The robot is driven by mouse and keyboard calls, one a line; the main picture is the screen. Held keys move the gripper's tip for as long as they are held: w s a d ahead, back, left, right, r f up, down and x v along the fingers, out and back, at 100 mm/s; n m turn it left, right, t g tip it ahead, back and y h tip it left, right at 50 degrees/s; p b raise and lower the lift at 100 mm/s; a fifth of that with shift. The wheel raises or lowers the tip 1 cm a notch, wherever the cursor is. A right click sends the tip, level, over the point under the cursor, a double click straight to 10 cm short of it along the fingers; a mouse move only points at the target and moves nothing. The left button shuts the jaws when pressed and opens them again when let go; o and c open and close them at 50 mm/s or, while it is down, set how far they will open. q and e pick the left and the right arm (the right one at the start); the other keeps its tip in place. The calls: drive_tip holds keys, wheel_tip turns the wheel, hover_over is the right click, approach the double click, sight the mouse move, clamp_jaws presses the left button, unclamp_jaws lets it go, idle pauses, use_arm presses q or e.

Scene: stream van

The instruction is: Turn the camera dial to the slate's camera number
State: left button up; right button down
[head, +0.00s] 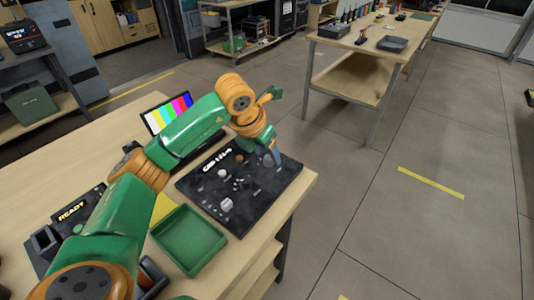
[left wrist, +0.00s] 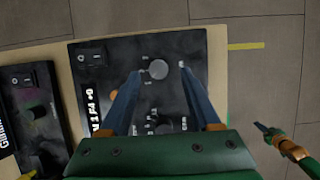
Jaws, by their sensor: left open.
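The black control panel (head: 205,188) lies on the wooden desk, with white lettering beginning "CAM" and several knobs. My left gripper (head: 268,157) reaches down over its right part. In the left wrist view its two fingers (left wrist: 165,71) are spread, with a round grey knob (left wrist: 158,69) between their tips; I cannot tell whether they touch it. Small marks surround this knob but are unreadable. A pale knob (head: 226,204) stands at the panel's near left. I cannot make out a slate or its number. My right gripper (left wrist: 272,133) shows small in the left wrist view, its jaws unclear.
A green tray (head: 190,240) sits left of the panel, near the desk edge. A colour-bar monitor (head: 168,112) stands behind my arm. A black device (head: 70,212) reading "READY" is at left. Open floor lies to the right, before another table (head: 350,75).

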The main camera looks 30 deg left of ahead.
use_arm(q)
drive_tip(key=shift+a+x, duration=0.2)
drive_tip(key=shift+x, duration=1)
drive_tip(key=shift+w+d+r, duration=0.1)
drive_tip(key=shift+c, duration=0.8)
clamp_jaws()
